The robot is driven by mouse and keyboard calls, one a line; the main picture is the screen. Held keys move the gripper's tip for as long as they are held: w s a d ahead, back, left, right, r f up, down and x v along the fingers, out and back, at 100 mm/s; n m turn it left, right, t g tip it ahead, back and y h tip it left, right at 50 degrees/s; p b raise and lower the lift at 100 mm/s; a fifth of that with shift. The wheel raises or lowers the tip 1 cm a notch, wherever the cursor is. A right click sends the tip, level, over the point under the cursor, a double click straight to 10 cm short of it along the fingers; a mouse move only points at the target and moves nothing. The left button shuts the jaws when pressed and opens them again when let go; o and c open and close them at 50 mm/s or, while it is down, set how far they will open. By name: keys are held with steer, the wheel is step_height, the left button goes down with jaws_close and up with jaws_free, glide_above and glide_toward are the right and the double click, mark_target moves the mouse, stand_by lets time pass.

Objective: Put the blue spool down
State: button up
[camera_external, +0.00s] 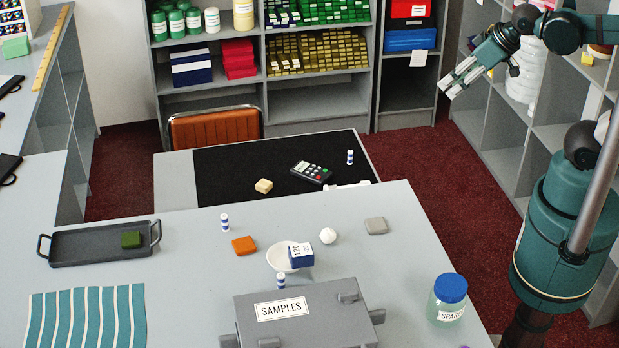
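Three small spool-like cylinders with blue and white bands are in view, all apart from my gripper. One (224,222) stands on the grey counter left of centre. One (281,281) stands just behind the grey samples case. One (350,157) stands on the black mat farther back. My gripper (449,88) is raised at the upper right, in front of the shelves and away from the counter. No blue spool shows in it. The fingers are small and seen from the side, so their opening is unclear.
The counter holds a dark tray (75,250) with a green block, an orange piece (244,246), a white bowl (279,261) with a blue-white box (301,258) at it, a white ball (328,235), a grey block (376,226), the samples case (310,320) and a blue-lidded jar (447,303).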

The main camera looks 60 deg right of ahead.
steer(key=w+a+n+g+y, duration=0.15)
steer(key=w+a+n, duration=0.35)
steer(key=w+a, duration=0.6)
steer(key=n+g+y+b, duration=0.1)
steer(key=n+g+y, duration=0.35)
steer(key=n, duration=0.85)
glide_above(279, 283)
steer(key=d, duration=0.3)
step_height(279, 283, down, 21)
steer(key=g+h, duration=0.1)
steer(key=shift+h, duration=0.3)
steer(key=shift+f, duration=0.15)
steer(key=shift+x, duration=1.25)
steer(key=shift+a+f, duration=0.1)
